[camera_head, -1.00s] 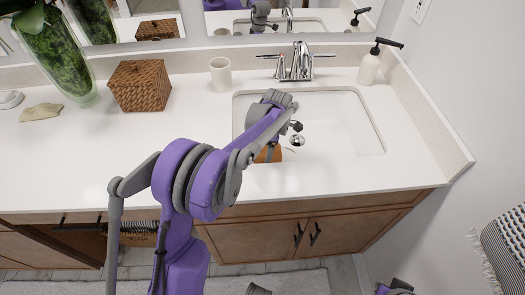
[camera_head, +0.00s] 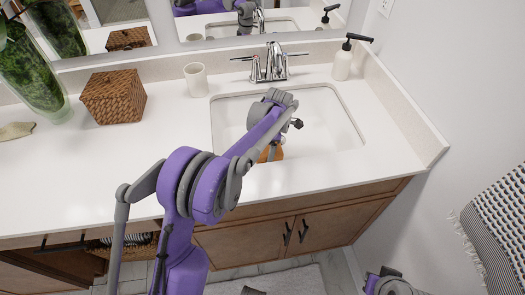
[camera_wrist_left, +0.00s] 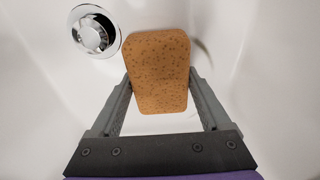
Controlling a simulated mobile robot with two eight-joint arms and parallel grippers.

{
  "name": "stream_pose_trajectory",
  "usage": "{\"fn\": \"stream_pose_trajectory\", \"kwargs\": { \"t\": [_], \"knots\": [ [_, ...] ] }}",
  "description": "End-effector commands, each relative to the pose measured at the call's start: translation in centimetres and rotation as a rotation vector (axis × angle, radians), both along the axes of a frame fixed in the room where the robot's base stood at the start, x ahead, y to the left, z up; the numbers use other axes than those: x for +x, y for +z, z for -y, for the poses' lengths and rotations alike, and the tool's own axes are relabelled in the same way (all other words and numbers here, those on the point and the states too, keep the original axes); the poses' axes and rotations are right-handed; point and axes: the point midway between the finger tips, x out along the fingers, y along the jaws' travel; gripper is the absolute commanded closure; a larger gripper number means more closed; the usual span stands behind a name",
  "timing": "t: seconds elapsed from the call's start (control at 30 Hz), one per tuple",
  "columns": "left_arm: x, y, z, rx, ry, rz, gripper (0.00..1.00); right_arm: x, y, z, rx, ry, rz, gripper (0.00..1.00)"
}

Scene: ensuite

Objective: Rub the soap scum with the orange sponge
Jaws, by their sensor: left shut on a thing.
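The orange sponge (camera_wrist_left: 158,70) is between the two fingers of my left gripper (camera_wrist_left: 161,88), down in the white sink basin. In the head view the sponge (camera_head: 274,153) shows only in part, behind my left arm, near the front wall of the sink (camera_head: 335,125). A faint pale-brown streak shows on the basin just right of the sponge in the left wrist view; I cannot tell whether it is soap scum or shadow. The sponge hides the surface under it. Part of my right arm shows at the bottom right, its jaws unclear.
The drain (camera_wrist_left: 94,32) lies left of the sponge in the wrist view. The faucet (camera_head: 270,65) stands behind the sink, with a soap dispenser (camera_head: 342,64) to its right. A cup (camera_head: 196,80) and a wicker box (camera_head: 113,97) stand left. The front-left counter is clear.

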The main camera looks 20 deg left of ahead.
Motion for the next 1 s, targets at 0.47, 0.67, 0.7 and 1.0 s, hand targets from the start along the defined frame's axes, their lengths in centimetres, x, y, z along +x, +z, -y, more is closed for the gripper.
{"fn": "stream_pose_trajectory", "kwargs": {
  "t": [0.47,0.67,0.7,1.0],
  "knots": [
    [1.7,-0.2,2.8,0.0,-0.001,0.0,0.72,0.0,0.1,0.0,0.0,0.0,0.0,1.0],
    [1.9,-0.1,3.2,-0.001,0.0,0.001,0.72,0.0,0.3,0.0,0.0,0.0,0.001,1.0],
    [1.9,-0.1,3.1,-0.001,0.0,0.001,0.72,0.0,0.2,0.0,0.0,0.0,0.001,1.0],
    [0.8,0.0,1.3,0.001,0.002,0.0,0.72,0.0,0.0,0.0,0.0,0.0,0.0,1.0]
  ]
}}
